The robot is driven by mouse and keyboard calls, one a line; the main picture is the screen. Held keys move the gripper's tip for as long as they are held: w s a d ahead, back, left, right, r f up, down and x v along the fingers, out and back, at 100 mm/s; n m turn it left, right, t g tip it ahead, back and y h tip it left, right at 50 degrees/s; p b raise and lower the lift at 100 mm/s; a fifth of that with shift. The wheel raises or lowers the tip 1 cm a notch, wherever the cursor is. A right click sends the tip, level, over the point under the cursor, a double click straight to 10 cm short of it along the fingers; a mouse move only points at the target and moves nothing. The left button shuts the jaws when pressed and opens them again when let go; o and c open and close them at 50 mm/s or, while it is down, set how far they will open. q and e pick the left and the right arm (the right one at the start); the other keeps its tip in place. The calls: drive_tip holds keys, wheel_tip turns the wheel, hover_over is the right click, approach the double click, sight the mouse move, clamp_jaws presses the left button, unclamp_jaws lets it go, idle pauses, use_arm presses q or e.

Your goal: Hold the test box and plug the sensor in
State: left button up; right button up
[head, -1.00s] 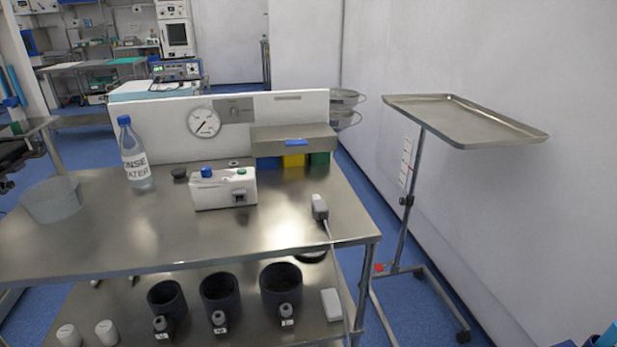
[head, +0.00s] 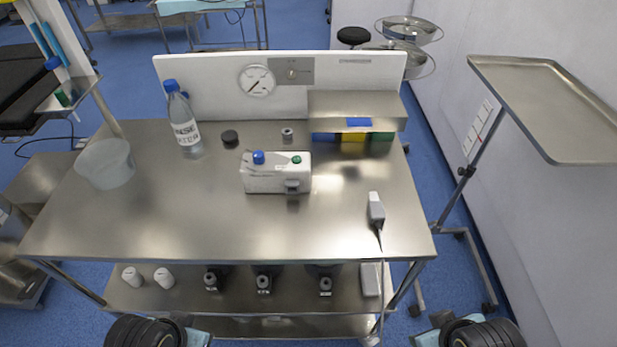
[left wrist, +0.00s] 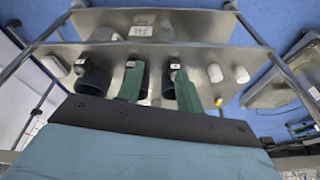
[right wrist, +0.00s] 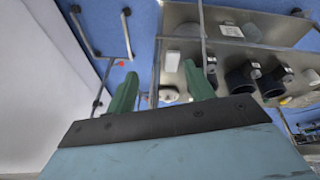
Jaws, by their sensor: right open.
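The test box (head: 275,178) is a white block with a blue knob and a green knob on top and a grey socket at its lower front right. It stands mid-table. The sensor (head: 376,208) is a small grey plug with a cable, lying near the table's right front. The cable runs over the front edge. My left gripper (left wrist: 157,75) is open and empty, its green fingers apart, in the left wrist view. My right gripper (right wrist: 160,80) is open and empty in the right wrist view. Both are in front of the table, away from box and sensor.
A rinse-water bottle (head: 184,121) and a clear tub (head: 105,165) stand on the left. A back panel with a gauge (head: 257,81) and a shelf over coloured bins (head: 353,137) line the rear. A tray stand (head: 550,100) is at right. The table's front middle is clear.

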wheel_tip(320, 180, up, 7)
drive_tip(key=n+p, duration=0.2)
drive_tip(key=p, duration=0.1)
use_arm(q)
drive_tip(key=s+f+g, duration=0.1)
drive_tip(key=s+f, duration=0.2)
drive_tip(key=f, duration=1)
use_arm(e)
drive_tip(key=n+t, duration=1)
drive_tip(key=n, duration=2.1)
approach(377, 210)
drive_tip(key=shift+y, duration=0.3)
drive_tip(key=x, duration=0.5)
drive_tip(key=shift+w+d+r+b, duration=0.1)
drive_tip(key=shift+w+d+b, duration=0.1)
drive_tip(key=shift+w+b, duration=0.15)
drive_tip(key=b+x, duration=0.1)
drive_tip(key=x, duration=0.4)
drive_tip(key=shift+w+f, duration=0.1)
drive_tip(key=shift+f, duration=0.2)
use_arm(q)
drive_tip(key=s+a+f+g, duration=0.1)
drive_tip(key=s+a+f, duration=0.1)
drive_tip(key=s+f, duration=1.4)
drive_tip(key=shift+s+a+f, duration=0.15)
drive_tip(key=shift+f, duration=0.6)
use_arm(e)
drive_tip(key=c, duration=1.1)
